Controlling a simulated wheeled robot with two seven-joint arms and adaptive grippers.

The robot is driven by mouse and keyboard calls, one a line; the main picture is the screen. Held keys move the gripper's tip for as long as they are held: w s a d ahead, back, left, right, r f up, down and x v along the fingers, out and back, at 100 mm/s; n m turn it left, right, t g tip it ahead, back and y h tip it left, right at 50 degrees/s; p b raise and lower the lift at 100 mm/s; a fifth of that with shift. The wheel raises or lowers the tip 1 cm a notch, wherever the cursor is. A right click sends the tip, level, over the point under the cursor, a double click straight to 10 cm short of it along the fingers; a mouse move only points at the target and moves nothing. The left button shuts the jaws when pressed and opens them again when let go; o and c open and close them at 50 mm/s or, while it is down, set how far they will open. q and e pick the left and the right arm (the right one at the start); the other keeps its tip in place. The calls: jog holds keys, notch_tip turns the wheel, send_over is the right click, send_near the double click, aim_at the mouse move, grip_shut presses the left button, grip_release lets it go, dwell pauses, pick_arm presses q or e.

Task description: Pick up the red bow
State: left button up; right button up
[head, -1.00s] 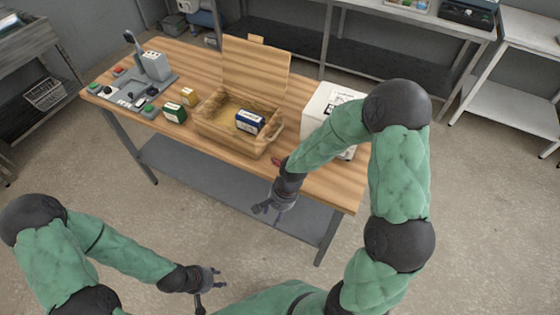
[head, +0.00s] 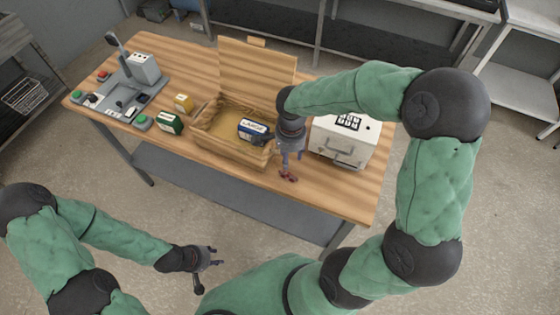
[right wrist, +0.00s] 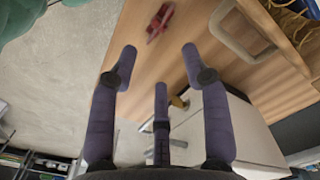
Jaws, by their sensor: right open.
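The red bow (head: 288,175) lies on the wooden table near its front edge, between the open box and the white case. It also shows in the right wrist view (right wrist: 158,22), beyond the fingertips. My right gripper (head: 291,158) is open and empty, pointing down above the table just behind the bow in the head view; its spread fingers show in the right wrist view (right wrist: 158,68). I see no contact with the bow. My left gripper (head: 212,258) is in front of the table, low and away from the bow; its fingers look apart and empty.
The open wooden box (head: 225,152) holds a blue and white pack (head: 252,130). Its handle lies close to my right gripper. A white case (head: 345,140) stands to the right. A green box (head: 170,123), a yellow box (head: 184,103) and a grey control panel (head: 125,95) are at left.

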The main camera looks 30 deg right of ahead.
aim_at(288, 174)
notch_tip(288, 174, down, 4)
jog(key=shift+s+f+b, duration=0.1)
jog(key=shift+f+b, duration=0.15)
jog(key=shift+b, duration=0.1)
jog(key=shift+f, duration=0.55)
jog(key=shift+f+b, duration=0.5)
jog(key=shift+f, duration=2.05)
jog(key=c, duration=0.8)
